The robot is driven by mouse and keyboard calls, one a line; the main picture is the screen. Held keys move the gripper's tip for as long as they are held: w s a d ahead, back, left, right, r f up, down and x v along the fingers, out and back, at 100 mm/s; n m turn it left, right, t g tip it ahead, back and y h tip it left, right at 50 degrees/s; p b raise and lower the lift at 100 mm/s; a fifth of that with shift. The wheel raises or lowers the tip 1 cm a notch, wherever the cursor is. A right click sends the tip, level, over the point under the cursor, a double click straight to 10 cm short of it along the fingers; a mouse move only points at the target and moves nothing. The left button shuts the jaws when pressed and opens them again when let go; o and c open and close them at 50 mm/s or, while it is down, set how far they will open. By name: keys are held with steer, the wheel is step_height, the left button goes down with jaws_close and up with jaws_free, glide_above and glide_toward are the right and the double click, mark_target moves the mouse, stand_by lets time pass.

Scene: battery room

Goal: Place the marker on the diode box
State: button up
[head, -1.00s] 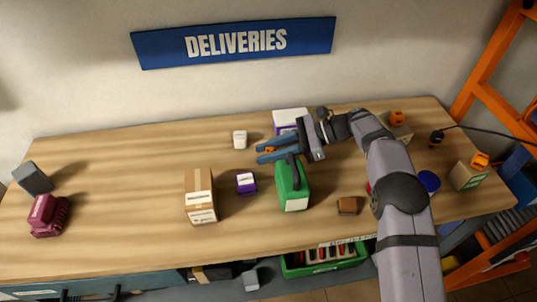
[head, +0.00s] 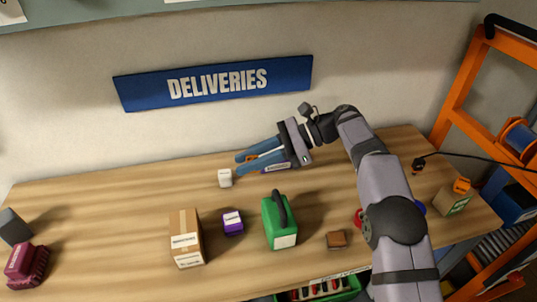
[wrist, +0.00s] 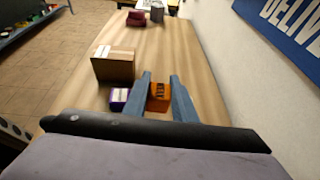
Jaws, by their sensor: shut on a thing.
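My gripper (head: 241,163) is shut on an orange block, the likely marker (wrist: 158,97), seen between the two blue fingers in the wrist view. In the head view only a bit of its orange (head: 250,158) shows between the fingers. The gripper appears to be above the back of the table, up and right of a small white box (head: 225,178) in the picture. A white and purple box (head: 276,168) is partly hidden behind the fingers. A small purple box (head: 232,222) with a white label stands in front. I cannot read which box is the diode box.
A cardboard box (head: 187,240) and a green case with a dark handle (head: 280,225) stand in front. A brown block (head: 337,239) lies right of them. Another orange piece (head: 462,185) sits on a box at the right. The table's left part is mostly clear.

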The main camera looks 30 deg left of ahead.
steer(key=s+a+r+m+t+y+p, duration=0.2)
steer(key=a+r+m+t+p, duration=0.15)
steer(key=r, duration=0.95)
steer(key=m+t, duration=1)
steer(key=t, duration=0.1)
glide_above(285, 164)
steer(key=w+a, duration=0.1)
steer(key=a, duration=0.4)
step_height(285, 164, down, 9)
steer(key=shift+n, duration=0.35)
steer(key=shift+d+f, duration=0.1)
steer(key=shift+f, duration=4.95)
steer(key=shift+f, duration=0.2)
steer(key=o, duration=1)
steer(key=shift+y, duration=0.3)
